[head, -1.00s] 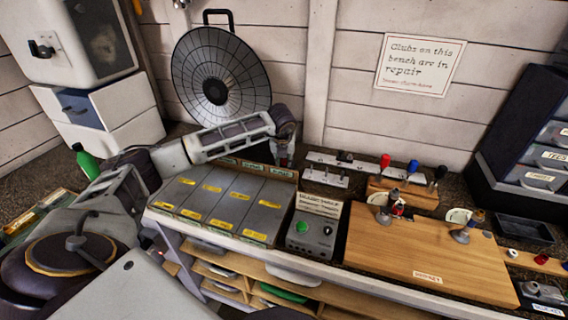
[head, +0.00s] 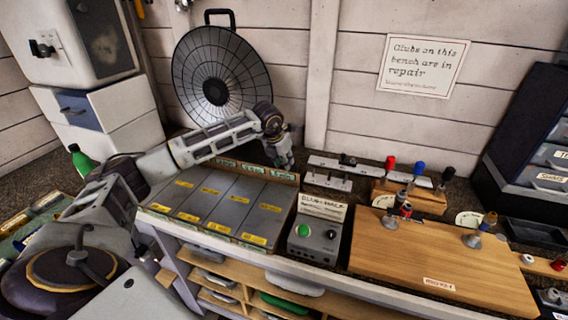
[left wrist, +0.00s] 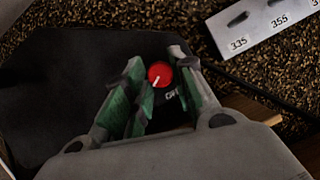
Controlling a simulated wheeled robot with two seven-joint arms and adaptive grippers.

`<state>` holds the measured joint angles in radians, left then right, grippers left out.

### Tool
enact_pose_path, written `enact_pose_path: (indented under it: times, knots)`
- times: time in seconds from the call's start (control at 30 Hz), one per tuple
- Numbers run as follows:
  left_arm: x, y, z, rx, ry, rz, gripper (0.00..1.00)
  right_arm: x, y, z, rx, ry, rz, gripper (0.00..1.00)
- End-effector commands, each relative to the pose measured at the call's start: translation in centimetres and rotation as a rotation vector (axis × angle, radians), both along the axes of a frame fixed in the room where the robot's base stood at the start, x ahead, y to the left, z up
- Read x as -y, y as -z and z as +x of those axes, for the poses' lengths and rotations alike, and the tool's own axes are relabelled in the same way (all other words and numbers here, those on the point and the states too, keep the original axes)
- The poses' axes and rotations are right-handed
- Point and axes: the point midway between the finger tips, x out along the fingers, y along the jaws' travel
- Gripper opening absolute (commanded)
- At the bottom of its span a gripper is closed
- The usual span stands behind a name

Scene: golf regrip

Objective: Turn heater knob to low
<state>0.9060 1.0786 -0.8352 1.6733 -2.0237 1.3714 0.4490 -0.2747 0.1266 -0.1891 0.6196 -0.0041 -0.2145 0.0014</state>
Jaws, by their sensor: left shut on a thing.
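The heater (head: 220,68) is a round dark mesh dish with a handle on top, standing against the back wall. Its red knob (left wrist: 160,74) has a white pointer line slanting down and left, and a partly covered white label beside it. The knob sits on a dark base (left wrist: 62,85). My left gripper (head: 287,163) reaches down behind the grey boxes near the heater. In the left wrist view its green-padded fingers (left wrist: 158,64) are on both sides of the red knob, shut on it. The head view does not show the knob. My right gripper is out of view.
A box with a green button (head: 317,237) and a wooden board (head: 430,255) lie to the right of the grey boxes (head: 225,200). A numbered white strip (left wrist: 265,28) lies beside the heater base. A green bottle (head: 82,160) stands at left.

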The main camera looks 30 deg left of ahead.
Motion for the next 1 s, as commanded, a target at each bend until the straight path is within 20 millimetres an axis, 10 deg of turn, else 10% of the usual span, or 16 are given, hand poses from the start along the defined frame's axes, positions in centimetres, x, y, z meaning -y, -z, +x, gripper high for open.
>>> enact_pose_path:
  times: [0.47, 0.5, 0.63, 1.0]
  knots:
    - [-0.1, -0.3, 0.1, 0.006, 0.011, 0.000, 0.02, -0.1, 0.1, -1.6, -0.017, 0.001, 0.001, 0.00]
    - [-0.1, -0.3, 0.1, 0.006, 0.011, 0.000, 0.30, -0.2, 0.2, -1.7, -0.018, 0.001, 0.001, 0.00]
    - [-0.1, -0.2, 0.1, 0.004, 0.011, 0.000, 0.47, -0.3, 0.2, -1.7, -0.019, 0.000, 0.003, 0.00]
    - [0.0, -0.2, 0.0, 0.002, 0.011, 0.000, 0.47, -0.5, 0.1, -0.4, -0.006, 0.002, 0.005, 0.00]
